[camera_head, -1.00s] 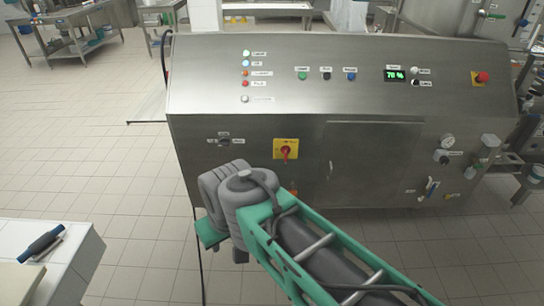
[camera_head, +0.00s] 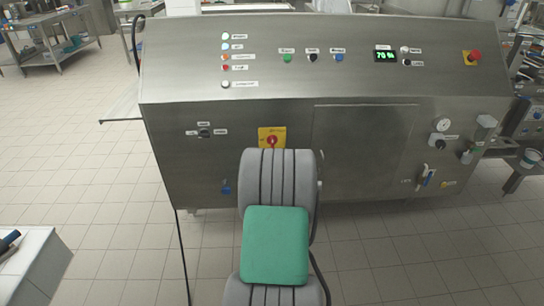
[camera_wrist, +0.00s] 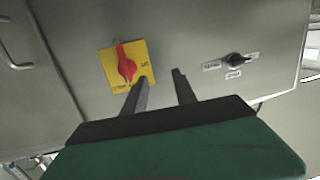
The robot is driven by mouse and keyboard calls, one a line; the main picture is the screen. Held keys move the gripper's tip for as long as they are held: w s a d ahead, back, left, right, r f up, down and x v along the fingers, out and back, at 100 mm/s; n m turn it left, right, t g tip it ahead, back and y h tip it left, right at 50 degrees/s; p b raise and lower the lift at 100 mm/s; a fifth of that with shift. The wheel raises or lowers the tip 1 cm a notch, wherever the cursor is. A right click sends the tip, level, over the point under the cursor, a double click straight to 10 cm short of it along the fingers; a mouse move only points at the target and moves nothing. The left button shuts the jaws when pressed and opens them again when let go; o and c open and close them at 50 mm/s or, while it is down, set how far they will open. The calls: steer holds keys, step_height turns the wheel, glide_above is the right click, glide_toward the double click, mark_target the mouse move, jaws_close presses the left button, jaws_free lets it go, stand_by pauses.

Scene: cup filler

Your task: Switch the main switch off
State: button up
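The main switch is a red rotary knob (camera_head: 272,141) on a yellow square plate (camera_head: 264,131) on the steel front of the machine. In the wrist view the red knob (camera_wrist: 126,66) shows on its yellow plate (camera_wrist: 142,53), up and to the left of my fingers, with its handle roughly upright in that picture. My gripper (camera_wrist: 160,76) has its two fingers apart, with nothing between them. The fingers point at the bare panel between the red knob and a black selector. In the head view my arm hides the gripper and the panel just below the yellow plate.
A black selector knob (camera_head: 204,132) sits left of the switch; it also shows in the wrist view (camera_wrist: 235,59). A red emergency button (camera_head: 474,56) is at the upper right. A white-topped block (camera_head: 30,265) stands at the lower left.

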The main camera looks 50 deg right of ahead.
mark_target(273, 143)
steer(key=s+d+f+m+h, duration=0.2)
steer(key=s+d, duration=0.2)
steer(key=shift+g, duration=0.3)
steer(key=x, duration=0.5)
steer(key=r+x, duration=0.1)
steer(key=x, duration=0.1)
steer(key=shift+d+p, duration=0.3)
steer(key=shift+p, duration=0.05)
jaws_close()
